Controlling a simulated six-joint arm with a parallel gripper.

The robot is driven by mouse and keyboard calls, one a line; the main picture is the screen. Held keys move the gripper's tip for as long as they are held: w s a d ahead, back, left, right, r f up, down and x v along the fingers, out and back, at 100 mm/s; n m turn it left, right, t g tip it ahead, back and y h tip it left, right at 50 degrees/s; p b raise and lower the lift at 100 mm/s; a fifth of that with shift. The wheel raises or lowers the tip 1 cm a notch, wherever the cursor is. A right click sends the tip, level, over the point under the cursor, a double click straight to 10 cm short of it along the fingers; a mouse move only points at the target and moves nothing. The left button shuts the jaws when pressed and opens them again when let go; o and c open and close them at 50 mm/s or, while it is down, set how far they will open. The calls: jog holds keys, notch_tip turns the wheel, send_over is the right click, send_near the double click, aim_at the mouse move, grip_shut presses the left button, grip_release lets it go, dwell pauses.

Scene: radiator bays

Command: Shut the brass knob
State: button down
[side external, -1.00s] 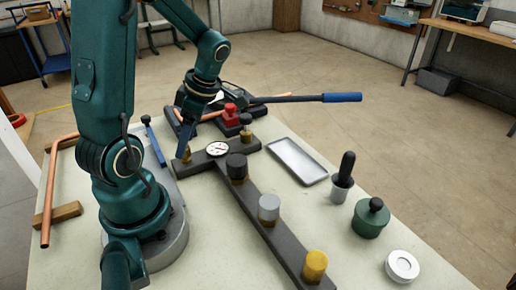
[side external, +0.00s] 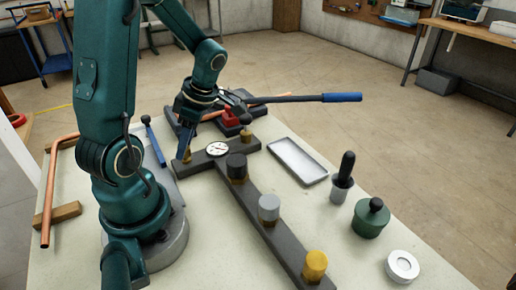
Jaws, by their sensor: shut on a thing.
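My gripper (side external: 183,154) points down at the left end of the dark crossbar. It is shut on a small brass-coloured knob (side external: 187,160), mostly hidden by the fingers; only its lower part shows. A round white gauge (side external: 217,149) sits on the bar just right of it. Along the dark rail (side external: 262,222) stand a black knob (side external: 237,167), a silver-grey knob (side external: 269,208) and a yellow knob (side external: 315,265), each upright and apart from my gripper. How far the held knob is turned cannot be told.
A grey tray (side external: 297,161), a black-handled tool (side external: 343,178), a green pot (side external: 370,218) and a white disc (side external: 402,266) stand on the right. Copper pipe (side external: 49,195) lies at the left.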

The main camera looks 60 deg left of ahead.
jog(key=m+t, duration=0.1)
jog(key=m, duration=0.2)
jog(key=m+y, duration=0.1)
jog(key=m, duration=0.2)
jog(key=shift+s+d+t+y, duration=0.1)
jog(key=shift+s+t+y, duration=0.05)
jog(key=shift+t+y, duration=0.2)
jog(key=m+t, duration=0.2)
jog(key=m, duration=0.3)
jog(key=shift+s+m, duration=0.15)
jog(key=shift+m, duration=0.15)
jog(key=shift+t, duration=0.25)
jog(key=c, duration=0.5)
grip_release()
jog(key=shift+v, duration=2.6)
